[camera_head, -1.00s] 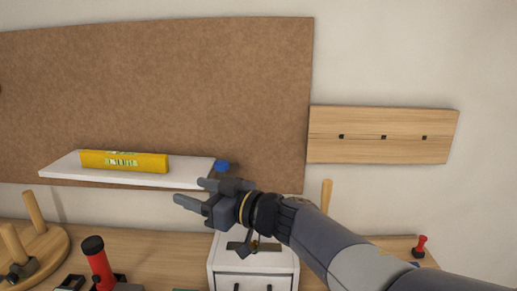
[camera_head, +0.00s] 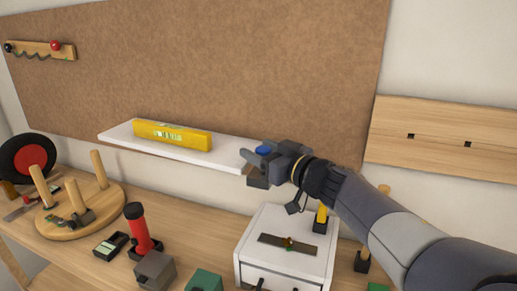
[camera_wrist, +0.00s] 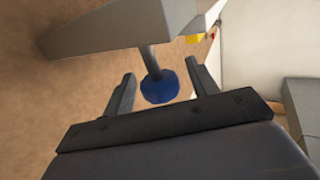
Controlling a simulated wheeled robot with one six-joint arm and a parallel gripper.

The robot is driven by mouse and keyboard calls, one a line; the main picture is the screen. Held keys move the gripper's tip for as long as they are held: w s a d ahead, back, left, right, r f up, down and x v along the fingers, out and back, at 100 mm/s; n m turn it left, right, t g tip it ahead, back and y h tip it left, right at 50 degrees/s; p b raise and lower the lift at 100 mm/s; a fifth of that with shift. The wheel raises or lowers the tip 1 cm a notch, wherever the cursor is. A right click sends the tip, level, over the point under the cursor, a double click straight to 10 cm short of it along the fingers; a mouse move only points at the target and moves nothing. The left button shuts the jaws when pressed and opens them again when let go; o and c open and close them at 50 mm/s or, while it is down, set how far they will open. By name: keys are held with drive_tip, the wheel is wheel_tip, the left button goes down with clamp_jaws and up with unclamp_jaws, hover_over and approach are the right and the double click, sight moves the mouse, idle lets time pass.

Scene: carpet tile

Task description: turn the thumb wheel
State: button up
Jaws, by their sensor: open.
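The thumb wheel (camera_wrist: 160,86) is a round blue knob on a dark stem under the right end of the white shelf (camera_wrist: 100,28). In the head view the blue wheel (camera_head: 264,150) is partly covered by my gripper (camera_head: 256,163). In the wrist view my gripper (camera_wrist: 163,86) is open, with one dark finger on each side of the wheel and a visible gap to both. The yellow spirit level (camera_head: 172,135) lies on top of the shelf.
A white drawer cabinet (camera_head: 252,268) stands on the workbench (camera_head: 185,215) below my gripper. A red-handled tool (camera_head: 139,231) and a round wooden peg stand (camera_head: 105,208) are to its left. A wooden rail (camera_head: 440,140) is on the wall at right.

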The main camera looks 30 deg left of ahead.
drive_tip(key=shift+w+a, duration=0.2)
drive_tip(key=shift+a, duration=0.4)
drive_tip(key=c, duration=1)
